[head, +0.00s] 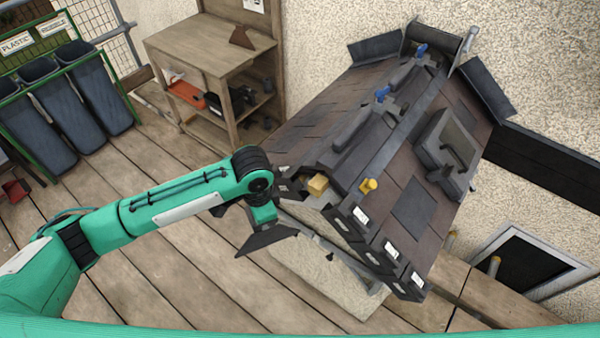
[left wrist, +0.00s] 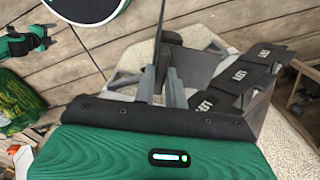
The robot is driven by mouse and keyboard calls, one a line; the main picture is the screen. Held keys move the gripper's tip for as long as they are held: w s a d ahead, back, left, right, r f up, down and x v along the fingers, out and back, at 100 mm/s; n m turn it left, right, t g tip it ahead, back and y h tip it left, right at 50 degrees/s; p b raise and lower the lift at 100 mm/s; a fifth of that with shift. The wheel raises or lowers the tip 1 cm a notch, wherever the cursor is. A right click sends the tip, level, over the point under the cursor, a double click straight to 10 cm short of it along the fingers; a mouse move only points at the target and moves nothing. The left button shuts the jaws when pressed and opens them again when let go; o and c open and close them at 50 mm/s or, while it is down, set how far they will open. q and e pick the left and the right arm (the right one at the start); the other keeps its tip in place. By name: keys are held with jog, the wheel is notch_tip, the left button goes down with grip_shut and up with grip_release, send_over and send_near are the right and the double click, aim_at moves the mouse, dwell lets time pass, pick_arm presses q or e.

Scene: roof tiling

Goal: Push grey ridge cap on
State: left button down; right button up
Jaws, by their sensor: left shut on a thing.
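My left gripper (head: 264,212) is shut on a dark grey angled piece (head: 264,240), seemingly the grey ridge cap, in front of the roof's near left corner. In the left wrist view the gripper fingers (left wrist: 162,85) hold it; one face (left wrist: 200,68) shows broadside and another part shows as a thin upright edge. The piece appears apart from the ridge. The model roof (head: 410,185) has dark shingles. Dark pieces (head: 352,130) lie along its ridge, with blue parts (head: 382,94) standing on them.
A yellow block (head: 318,184) and a yellow knob (head: 369,186) sit at the ridge's near end. A roof window (head: 450,140) rises from the right slope. Behind stand a wooden shelf (head: 215,45) and several bins (head: 95,90).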

pick_arm(q)
jog(key=w+d+r+m+p, duration=0.3)
jog(key=w+d+r+m, duration=0.2)
jog(key=d+r+m, duration=0.4)
jog(key=r+m, duration=0.1)
jog(key=m, duration=0.2)
jog(key=shift+w+d+r, duration=0.15)
jog(key=shift+w+d, duration=0.05)
jog(key=shift+d, duration=0.2)
pick_arm(e)
jog(key=r, duration=0.1)
jog(key=a+r, duration=0.1)
jog(key=r, duration=0.1)
jog(key=shift+a+r, duration=0.3)
jog(key=shift+r, duration=0.05)
jog(key=shift+d, duration=0.25)
jog(key=shift+d+r, duration=0.1)
jog(key=shift+r, duration=0.05)
